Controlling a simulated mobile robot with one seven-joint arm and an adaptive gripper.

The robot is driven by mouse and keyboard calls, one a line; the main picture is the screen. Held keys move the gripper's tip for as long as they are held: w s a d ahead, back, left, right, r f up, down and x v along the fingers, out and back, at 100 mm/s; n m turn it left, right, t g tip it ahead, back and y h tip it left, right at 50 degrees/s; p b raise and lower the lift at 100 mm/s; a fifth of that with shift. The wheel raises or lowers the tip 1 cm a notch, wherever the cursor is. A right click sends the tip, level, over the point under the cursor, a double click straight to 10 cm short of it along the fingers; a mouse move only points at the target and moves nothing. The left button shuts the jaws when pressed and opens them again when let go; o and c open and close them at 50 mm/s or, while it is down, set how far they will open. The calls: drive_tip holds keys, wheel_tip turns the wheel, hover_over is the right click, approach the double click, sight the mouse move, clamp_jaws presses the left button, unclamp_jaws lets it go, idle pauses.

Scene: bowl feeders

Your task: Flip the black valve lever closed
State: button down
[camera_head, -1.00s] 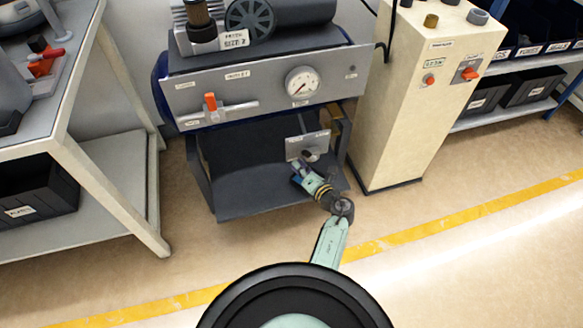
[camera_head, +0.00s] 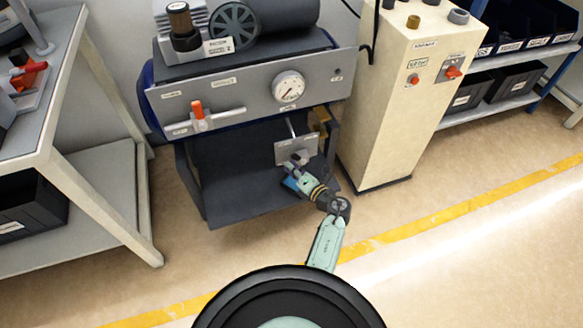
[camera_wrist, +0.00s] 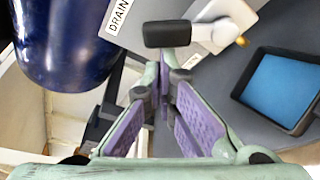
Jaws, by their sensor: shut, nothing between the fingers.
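The black valve lever (camera_wrist: 167,34) is a short rounded bar at the top middle of the wrist view. It lies crosswise just beyond my fingertips, beside a "DRAIN" label (camera_wrist: 119,17). My gripper (camera_wrist: 164,70) is shut and empty, its purple pads converging just below the lever; I cannot tell whether the tips touch it. In the head view my gripper (camera_head: 294,168) is at the lower part of a small grey plate (camera_head: 290,149) under the machine's panel. The lever is small and partly hidden there.
A blue-lined black tray (camera_wrist: 240,97) lies to the right below the gripper. A dark blue tank (camera_wrist: 66,45) is at left. A cream cabinet (camera_head: 402,110) stands close on the right.

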sight(294, 157)
drive_tip(key=shift+d+r+m, duration=0.1)
drive_tip(key=shift+r+m, duration=0.1)
drive_tip(key=shift+m, duration=0.1)
drive_tip(key=shift+w+d+r+m+t+y, duration=0.1)
drive_tip(key=shift+d+r+m+t+y, duration=0.2)
drive_tip(key=shift+m, duration=0.6)
drive_tip(key=shift+w+d+r+m+t+y, duration=0.15)
drive_tip(key=shift+d+r+m+y, duration=0.25)
drive_tip(key=shift+m, duration=0.5)
drive_tip(key=shift+w+d+r+m+t+y, duration=0.1)
drive_tip(key=shift+d+r+m+t+y, duration=0.25)
drive_tip(key=shift+m, duration=0.55)
